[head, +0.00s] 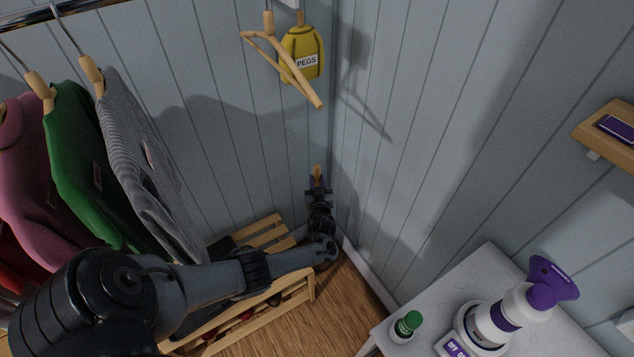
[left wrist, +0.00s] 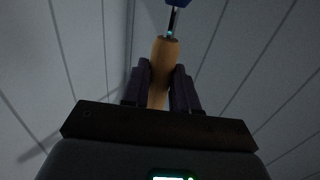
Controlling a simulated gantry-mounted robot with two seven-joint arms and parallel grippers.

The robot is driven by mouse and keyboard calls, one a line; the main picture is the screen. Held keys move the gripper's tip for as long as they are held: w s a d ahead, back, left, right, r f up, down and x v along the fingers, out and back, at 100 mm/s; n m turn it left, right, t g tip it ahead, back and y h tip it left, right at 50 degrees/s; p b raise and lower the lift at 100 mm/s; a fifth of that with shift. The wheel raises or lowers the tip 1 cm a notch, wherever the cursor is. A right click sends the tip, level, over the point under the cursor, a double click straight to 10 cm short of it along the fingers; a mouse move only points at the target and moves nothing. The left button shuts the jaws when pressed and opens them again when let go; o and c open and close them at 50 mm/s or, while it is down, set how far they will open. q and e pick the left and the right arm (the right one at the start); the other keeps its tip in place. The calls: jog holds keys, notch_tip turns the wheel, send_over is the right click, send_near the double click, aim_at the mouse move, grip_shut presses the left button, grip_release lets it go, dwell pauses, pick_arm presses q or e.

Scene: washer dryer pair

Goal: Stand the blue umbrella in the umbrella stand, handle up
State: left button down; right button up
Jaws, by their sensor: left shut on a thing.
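My left gripper (head: 318,187) reaches into the room corner. It is shut on the blue umbrella's wooden handle (head: 318,171), whose tip shows above the fingers. In the left wrist view the tan handle (left wrist: 164,62) sits between the two fingers of my left gripper (left wrist: 162,80). A short metal shaft leads from it to a bit of blue canopy (left wrist: 179,3) at the top edge. The rest of the umbrella is hidden in the head view. I cannot make out the umbrella stand; my arm covers the floor in the corner. My right gripper is not in view.
A white-topped surface (head: 440,300) with bottles is at the lower right.

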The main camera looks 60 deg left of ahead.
pick_arm(q)
jog(key=c, duration=0.8)
grip_release()
jog(key=shift+d, duration=0.1)
jog(key=p+v, duration=0.3)
jog(key=v, duration=0.7)
jog(key=shift+s+d, duration=0.15)
jog(key=shift+d, duration=0.1)
